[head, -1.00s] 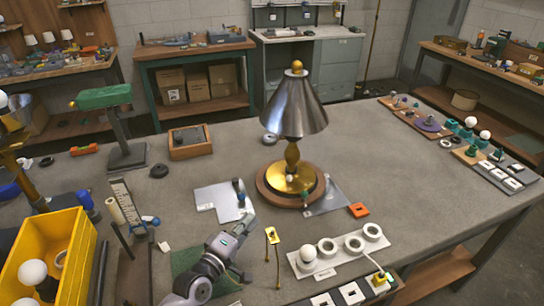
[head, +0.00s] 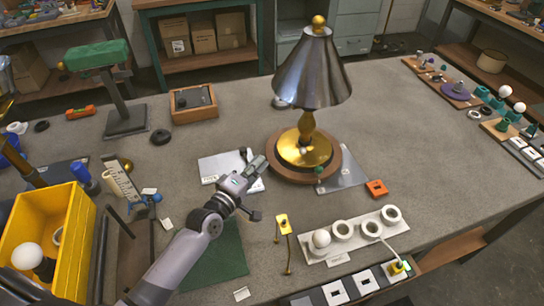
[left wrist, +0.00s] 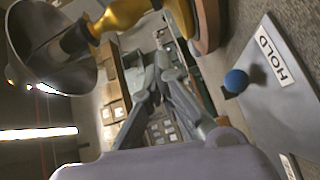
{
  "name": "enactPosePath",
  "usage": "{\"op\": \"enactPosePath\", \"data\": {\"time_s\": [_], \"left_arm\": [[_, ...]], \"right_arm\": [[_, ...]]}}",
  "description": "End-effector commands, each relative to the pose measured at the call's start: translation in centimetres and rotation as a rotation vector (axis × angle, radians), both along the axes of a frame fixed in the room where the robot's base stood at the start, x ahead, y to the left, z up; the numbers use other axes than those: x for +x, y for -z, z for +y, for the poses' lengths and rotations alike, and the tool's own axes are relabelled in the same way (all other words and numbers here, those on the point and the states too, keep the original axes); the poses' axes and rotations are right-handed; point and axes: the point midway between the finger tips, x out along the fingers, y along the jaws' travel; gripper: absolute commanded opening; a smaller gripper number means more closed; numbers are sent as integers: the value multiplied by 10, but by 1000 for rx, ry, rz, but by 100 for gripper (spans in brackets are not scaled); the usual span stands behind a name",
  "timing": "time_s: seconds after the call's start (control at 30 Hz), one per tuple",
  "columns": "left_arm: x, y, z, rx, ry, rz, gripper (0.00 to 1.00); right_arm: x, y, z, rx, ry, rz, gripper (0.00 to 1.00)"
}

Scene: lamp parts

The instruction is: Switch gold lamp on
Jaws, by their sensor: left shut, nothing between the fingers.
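The gold lamp, with a silver cone shade (head: 312,75), a gold stem and a gold base plate (head: 304,150) on a round wooden foot (head: 276,164), stands upright on the workbench. A small green knob (head: 320,171) shows at the front edge of the foot. My left gripper (head: 261,164) is shut and empty, just left of the foot, over a pale plate; I cannot tell its exact gap to the lamp. In the left wrist view the shut fingers (left wrist: 152,68) point toward the lamp's stem and shade (left wrist: 50,45), which appear sideways. My right gripper is not in view.
A blue-knobbed plate (left wrist: 290,105) marked HOLD is close beside the fingers. A yellow bin (head: 75,235) stands left. The bench behind the lamp is mostly clear.

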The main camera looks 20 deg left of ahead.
Motion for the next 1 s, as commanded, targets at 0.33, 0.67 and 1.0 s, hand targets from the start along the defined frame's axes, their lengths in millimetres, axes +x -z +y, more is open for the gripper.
{"op": "enactPosePath", "data": {"time_s": [0.33, 0.67, 1.0], "left_arm": [[68, 6, -17, -2, 0, -4, 0], [88, 9, -52, -4, 1, 0, 0], [87, 12, -62, 0, 0, 0, 0]], "right_arm": [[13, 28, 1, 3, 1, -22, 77], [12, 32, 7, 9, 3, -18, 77], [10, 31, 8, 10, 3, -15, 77]]}}
